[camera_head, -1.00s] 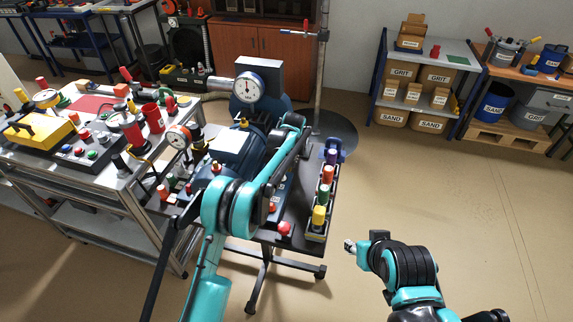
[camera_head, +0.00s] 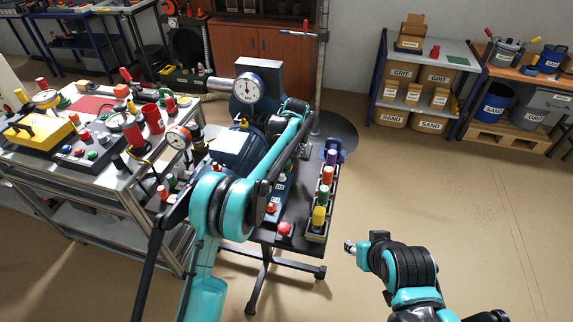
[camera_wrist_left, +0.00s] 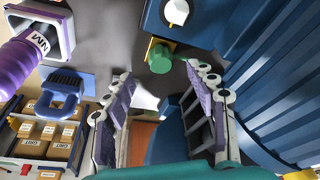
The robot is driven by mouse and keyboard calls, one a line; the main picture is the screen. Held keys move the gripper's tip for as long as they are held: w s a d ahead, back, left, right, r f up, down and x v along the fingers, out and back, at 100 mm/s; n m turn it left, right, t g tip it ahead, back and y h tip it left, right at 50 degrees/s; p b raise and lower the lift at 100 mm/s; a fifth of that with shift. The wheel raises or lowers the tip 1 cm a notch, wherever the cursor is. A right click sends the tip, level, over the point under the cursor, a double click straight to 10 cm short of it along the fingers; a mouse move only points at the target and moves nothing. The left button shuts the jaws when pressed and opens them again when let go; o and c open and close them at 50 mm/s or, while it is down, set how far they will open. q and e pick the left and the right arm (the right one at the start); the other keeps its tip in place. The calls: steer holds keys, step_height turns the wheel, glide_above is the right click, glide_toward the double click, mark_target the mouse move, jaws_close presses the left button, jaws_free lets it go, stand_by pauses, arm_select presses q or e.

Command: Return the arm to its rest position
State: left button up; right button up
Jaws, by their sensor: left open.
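My left arm (camera_head: 215,205) comes in from the lower left of the head view and reaches over the cart beside the blue motor (camera_head: 238,147). Its gripper cannot be made out there. In the left wrist view the left gripper (camera_wrist_left: 160,95) is open, with nothing between its fingers. A green knob (camera_wrist_left: 160,58) on a yellow base shows beyond the fingertips. The ribbed blue motor body (camera_wrist_left: 285,80) is close on the right side of that view.
A rack (camera_head: 316,228) of coloured capped items stands at the cart's right edge. A purple item (camera_wrist_left: 28,62) and a blue clamp (camera_wrist_left: 60,93) show in the wrist view. A crowded workbench (camera_head: 95,170) is left. The floor (camera_head: 440,190) at right is clear.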

arm_select(q)
steer(key=s+a+r+m+t, duration=0.1)
steer(key=s+a+r, duration=0.5)
steer(key=s+r, duration=0.35)
steer(key=s+a+r+m+t, duration=0.1)
steer(key=s+a+r, duration=0.5)
steer(key=s+r, duration=0.3)
steer(key=s+a+f, duration=0.2)
steer(key=s+f, duration=0.1)
steer(key=s, duration=0.4)
steer(key=s+a+f+t, duration=0.1)
steer(key=s+a+f, duration=0.1)
steer(key=s, duration=0.6)
steer(key=s+a+f+m+t+h, duration=0.1)
steer(key=s+f, duration=0.3)
steer(key=s, duration=0.4)
steer(key=shift+a, duration=0.65)
